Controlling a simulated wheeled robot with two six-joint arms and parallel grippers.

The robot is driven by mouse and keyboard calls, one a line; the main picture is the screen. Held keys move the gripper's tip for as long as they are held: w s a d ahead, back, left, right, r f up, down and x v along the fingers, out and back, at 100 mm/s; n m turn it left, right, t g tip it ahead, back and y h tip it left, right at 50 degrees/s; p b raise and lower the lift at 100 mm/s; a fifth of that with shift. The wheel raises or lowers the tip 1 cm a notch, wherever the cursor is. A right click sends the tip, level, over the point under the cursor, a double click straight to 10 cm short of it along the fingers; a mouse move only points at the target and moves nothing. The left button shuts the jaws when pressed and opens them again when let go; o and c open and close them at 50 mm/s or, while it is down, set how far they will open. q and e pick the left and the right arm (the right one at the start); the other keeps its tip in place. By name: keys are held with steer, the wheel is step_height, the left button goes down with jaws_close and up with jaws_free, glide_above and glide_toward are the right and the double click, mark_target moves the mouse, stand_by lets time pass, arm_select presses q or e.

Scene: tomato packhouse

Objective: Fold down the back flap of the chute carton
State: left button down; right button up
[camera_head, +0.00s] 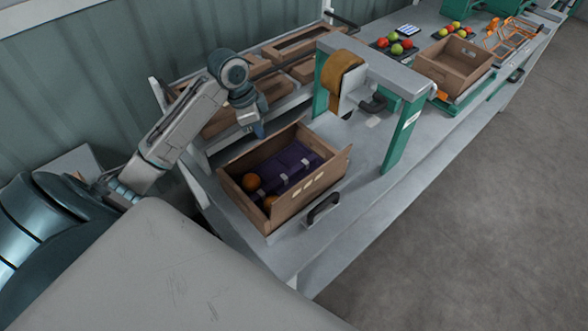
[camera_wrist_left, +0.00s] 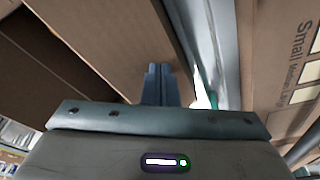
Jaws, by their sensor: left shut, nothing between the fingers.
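The chute carton (camera_head: 318,178) stands open on the bench, brown, with printed marks on its front side. Inside lie a dark purple thing with pale tabs and orange round fruit near the left end. I cannot tell the back flap apart from the back wall. My left gripper (camera_head: 259,131) is shut and empty, pointing down by the carton's back edge. In the left wrist view its closed fingers (camera_wrist_left: 161,84) lie in front of a plain brown cardboard face (camera_wrist_left: 105,35). My right gripper is out of view.
A green-legged frame (camera_head: 396,135) with a tan roll (camera_head: 342,75) stands right of the carton. Flat brown cartons (camera_head: 295,50) lie behind. A black handle (camera_head: 323,207) sits at the bench's front edge. Another open carton (camera_head: 440,70) stands farther right.

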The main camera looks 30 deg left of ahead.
arm_select(q)
steer(key=shift+s+d+f, duration=0.1)
steer(key=shift+s+d, duration=0.05)
steer(key=shift+d, duration=0.3)
steer(key=shift+s+d+f+p, duration=0.15)
steer(key=shift+d+f+p, duration=0.2)
steer(key=shift+d+p, duration=0.2)
steer(key=shift+s+d+f, duration=0.15)
steer(key=shift+d+f, duration=0.4)
steer(key=shift+s+d+f, duration=0.15)
steer(key=shift+d+f, duration=0.2)
steer(key=shift+f, duration=0.3)
step_height(320, 180, up, 8)
steer(key=p, duration=0.9)
steer(key=shift+r, duration=0.1)
